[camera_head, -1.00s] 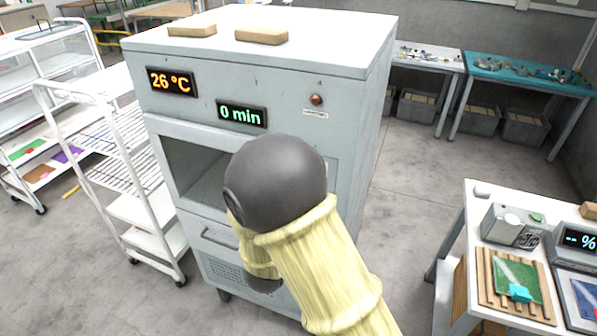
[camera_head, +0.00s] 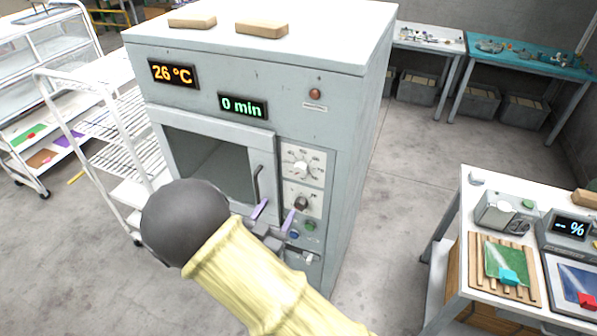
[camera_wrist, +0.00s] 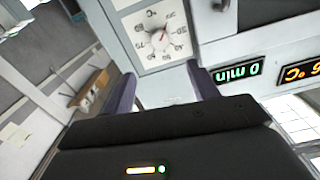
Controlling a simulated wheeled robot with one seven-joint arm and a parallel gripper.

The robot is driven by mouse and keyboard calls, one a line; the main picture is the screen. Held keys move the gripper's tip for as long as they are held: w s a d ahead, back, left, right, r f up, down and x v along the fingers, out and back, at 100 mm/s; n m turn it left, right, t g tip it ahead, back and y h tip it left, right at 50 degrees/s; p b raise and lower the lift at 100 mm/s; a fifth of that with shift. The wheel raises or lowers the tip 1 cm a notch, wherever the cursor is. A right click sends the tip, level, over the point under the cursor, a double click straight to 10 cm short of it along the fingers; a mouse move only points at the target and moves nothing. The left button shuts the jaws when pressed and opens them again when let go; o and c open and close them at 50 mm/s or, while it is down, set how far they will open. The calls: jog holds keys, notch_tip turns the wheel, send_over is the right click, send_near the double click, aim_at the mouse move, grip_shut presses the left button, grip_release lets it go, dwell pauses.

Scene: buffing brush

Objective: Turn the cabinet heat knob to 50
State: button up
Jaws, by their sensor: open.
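The grey cabinet (camera_head: 330,165) has a white panel with the heat knob (camera_head: 301,169), a pale knob on a numbered dial. In the wrist view the heat knob (camera_wrist: 158,41) sits on a dial marked °C, beyond my fingers; its exact setting is too small to read surely. My gripper (camera_head: 273,214) is open and empty, with purple fingers, in front of the cabinet below and left of the heat knob. In the wrist view my gripper (camera_wrist: 163,88) has its fingers apart, and they do not touch the knob.
A second, dark knob (camera_head: 301,204) sits below the heat knob. The door handle (camera_head: 257,184) is to its left. The displays read 26 °C (camera_head: 173,74) and 0 min (camera_head: 242,106). A white rack (camera_head: 105,125) stands left; a work table (camera_head: 462,215) stands right.

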aim_at(299, 172)
jog(key=p+x, duration=0.6)
jog(key=x, duration=0.8)
jog(key=shift+w+d+r, duration=0.1)
jog(key=shift+w, duration=0.1)
jog(key=shift+w+d+p, duration=0.15)
jog(key=shift+w+p, duration=0.15)
jog(key=shift+w, duration=0.2)
jog(key=shift+c, duration=0.2)
jog(key=c, duration=1)
